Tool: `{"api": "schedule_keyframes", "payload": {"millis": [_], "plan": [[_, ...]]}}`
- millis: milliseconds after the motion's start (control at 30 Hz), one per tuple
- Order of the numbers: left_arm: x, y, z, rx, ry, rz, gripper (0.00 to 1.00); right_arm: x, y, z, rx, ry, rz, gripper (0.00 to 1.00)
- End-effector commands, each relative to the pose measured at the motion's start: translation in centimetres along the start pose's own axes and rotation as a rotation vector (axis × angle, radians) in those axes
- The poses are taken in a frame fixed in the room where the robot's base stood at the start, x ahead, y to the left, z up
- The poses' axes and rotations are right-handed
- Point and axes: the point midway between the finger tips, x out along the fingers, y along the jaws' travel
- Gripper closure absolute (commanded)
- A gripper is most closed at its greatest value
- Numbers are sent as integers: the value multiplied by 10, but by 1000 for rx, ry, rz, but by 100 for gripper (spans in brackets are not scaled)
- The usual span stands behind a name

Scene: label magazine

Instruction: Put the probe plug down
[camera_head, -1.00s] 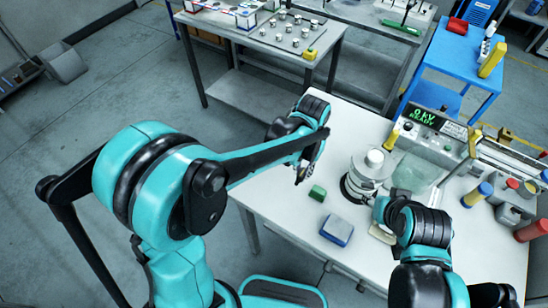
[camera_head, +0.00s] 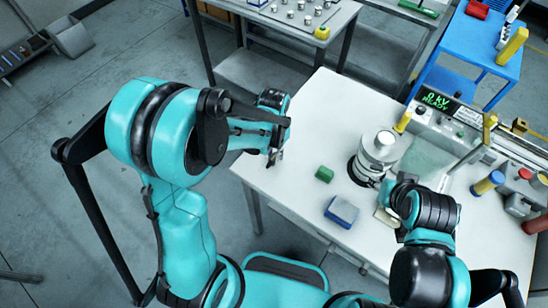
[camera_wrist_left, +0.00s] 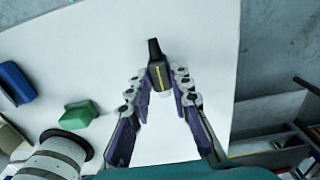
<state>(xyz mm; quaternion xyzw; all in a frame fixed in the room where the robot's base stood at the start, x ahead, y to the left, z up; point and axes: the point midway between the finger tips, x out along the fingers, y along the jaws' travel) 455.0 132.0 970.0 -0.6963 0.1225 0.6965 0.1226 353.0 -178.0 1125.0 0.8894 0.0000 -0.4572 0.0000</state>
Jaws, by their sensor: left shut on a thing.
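The probe plug (camera_wrist_left: 157,66) is a small black piece with a yellow stripe and a narrower black end. In the left wrist view it sits between the fingertips of my left gripper (camera_wrist_left: 160,86), which is shut on it. It shows against the white table top (camera_wrist_left: 215,30); I cannot tell whether it touches it. In the head view my left gripper (camera_head: 274,152) is over the table's left corner, and the plug is hardly visible there. My right gripper (camera_head: 384,208) is low beside the white cylinder, and its fingers are too hidden to read.
A green block (camera_head: 324,174), a blue block (camera_head: 342,211) and a white cylinder with dark bands (camera_head: 376,156) stand right of my left gripper. A tester with a green display (camera_head: 437,102) is at the back right. The table around the left gripper is clear.

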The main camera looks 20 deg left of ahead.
Motion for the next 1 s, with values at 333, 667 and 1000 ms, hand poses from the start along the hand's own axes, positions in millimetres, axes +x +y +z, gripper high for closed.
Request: {"api": "schedule_keyframes", "payload": {"millis": [333, 667, 1000], "plan": [[20, 0, 0, 0, 0, 0, 100, 5, 0, 4, 0, 0, 0, 60], [24, 0, 0, 0, 0, 0, 59, 8, 0, 6, 0, 0, 0, 60], [17, 0, 0, 0, 0, 0, 59, 3, 0, 2, 0, 0, 0, 60]]}}
